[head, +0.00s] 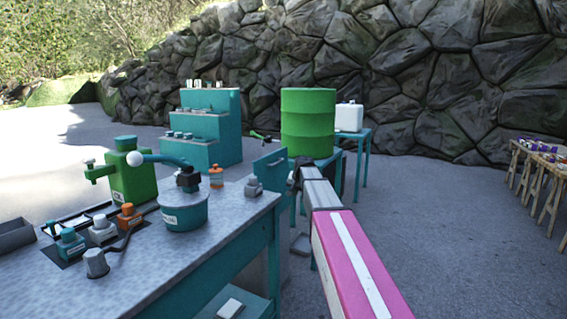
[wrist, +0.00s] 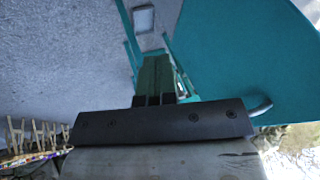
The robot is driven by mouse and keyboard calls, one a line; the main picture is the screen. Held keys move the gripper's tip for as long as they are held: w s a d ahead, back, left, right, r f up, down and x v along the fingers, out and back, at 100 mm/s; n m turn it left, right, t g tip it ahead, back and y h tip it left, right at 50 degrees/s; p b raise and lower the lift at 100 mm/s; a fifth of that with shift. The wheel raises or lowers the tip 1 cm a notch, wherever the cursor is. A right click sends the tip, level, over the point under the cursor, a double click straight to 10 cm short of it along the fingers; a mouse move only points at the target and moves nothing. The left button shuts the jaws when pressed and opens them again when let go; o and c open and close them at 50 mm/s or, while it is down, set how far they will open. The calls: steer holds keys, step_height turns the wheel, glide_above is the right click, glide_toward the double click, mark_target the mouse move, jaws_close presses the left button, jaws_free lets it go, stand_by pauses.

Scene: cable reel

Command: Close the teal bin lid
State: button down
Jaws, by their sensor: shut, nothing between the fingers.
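A flat teal panel (head: 270,167), which looks like the bin lid, stands up steeply beyond the right end of the workbench in the head view. A large teal surface with a curved edge (wrist: 235,55) fills the upper right of the wrist view; I cannot tell for certain that it is the same lid. My gripper (wrist: 157,70) is shut and empty, with its fingers close to the left of that teal surface. Whether they touch it I cannot tell. In the head view my arm reaches toward the panel's right side and hides the fingertips. The bin body is mostly hidden.
The workbench (head: 225,215) at left carries a green dispenser (head: 132,180), a round teal tub (head: 184,212) and small parts. A green drum (head: 307,122) stands behind my arm. A white canister (head: 349,117) sits on a teal stand. Open floor lies at right.

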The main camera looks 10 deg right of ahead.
steer(key=w+d+r+m+t, duration=0.2)
steer(key=w+r, duration=1)
steer(key=r, duration=0.4)
steer(key=w+a+f, duration=0.4)
steer(key=w+f, duration=0.3)
steer(key=w, duration=0.1)
steer(key=shift+w+a+f+y, duration=0.15)
steer(key=shift+a+f+y, duration=0.1)
steer(key=shift+a+y, duration=0.1)
steer(key=shift+n, duration=0.3)
